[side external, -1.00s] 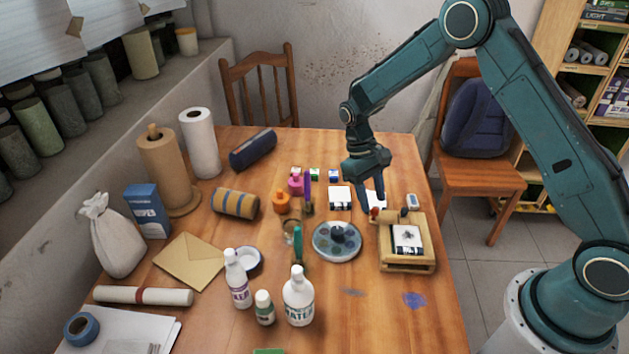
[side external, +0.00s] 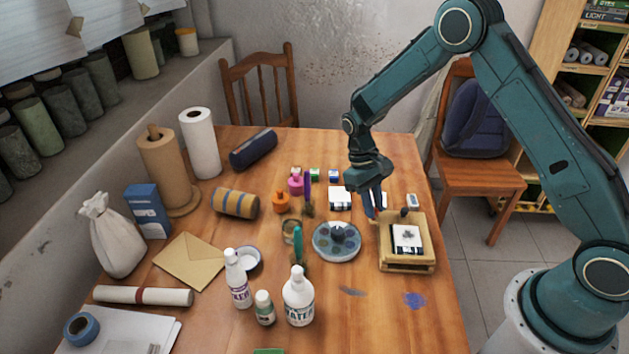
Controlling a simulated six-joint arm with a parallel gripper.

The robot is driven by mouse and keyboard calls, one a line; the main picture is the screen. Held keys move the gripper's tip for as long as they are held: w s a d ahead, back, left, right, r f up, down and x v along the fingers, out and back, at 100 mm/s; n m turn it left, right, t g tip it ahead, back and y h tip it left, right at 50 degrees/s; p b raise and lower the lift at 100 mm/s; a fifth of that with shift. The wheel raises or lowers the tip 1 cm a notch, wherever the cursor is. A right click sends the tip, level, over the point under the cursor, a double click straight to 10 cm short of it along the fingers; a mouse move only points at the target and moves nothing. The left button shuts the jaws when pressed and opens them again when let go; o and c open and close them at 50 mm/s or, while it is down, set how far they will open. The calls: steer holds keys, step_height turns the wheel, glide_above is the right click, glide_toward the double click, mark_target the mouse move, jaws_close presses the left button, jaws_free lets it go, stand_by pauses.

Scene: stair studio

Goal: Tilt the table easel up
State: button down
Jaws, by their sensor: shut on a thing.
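The table easel (side external: 387,256) is a small light-wood frame near the table's right edge. It holds a white sheet with a dark drawing (side external: 407,239), and its board looks low and nearly flat. My gripper (side external: 373,211) points down at the easel's back left corner. Its blue fingers are shut on a part of the easel there. A dark knob (side external: 404,211) shows at the easel's back edge.
A round paint palette (side external: 337,255) stands close left of the easel. White pads (side external: 340,198) and small paint pots lie behind it. Bottles (side external: 298,299) stand at the front. The table in front of the easel is mostly clear, with paint stains.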

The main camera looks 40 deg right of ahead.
steer(key=shift+s+a+r, duration=0.1)
steer(key=shift+r, duration=0.1)
steer(key=s+a+r+t+h, duration=0.3)
steer(key=r+t+h, duration=0.1)
steer(key=r, duration=0.1)
steer(key=shift+m, duration=0.4)
stand_by(0.6)
steer(key=shift+r, duration=0.15)
steer(key=c, duration=1.3)
jaws_free()
steer(key=v, duration=1.4)
steer(key=shift+a, duration=0.15)
steer(key=shift+s, duration=0.15)
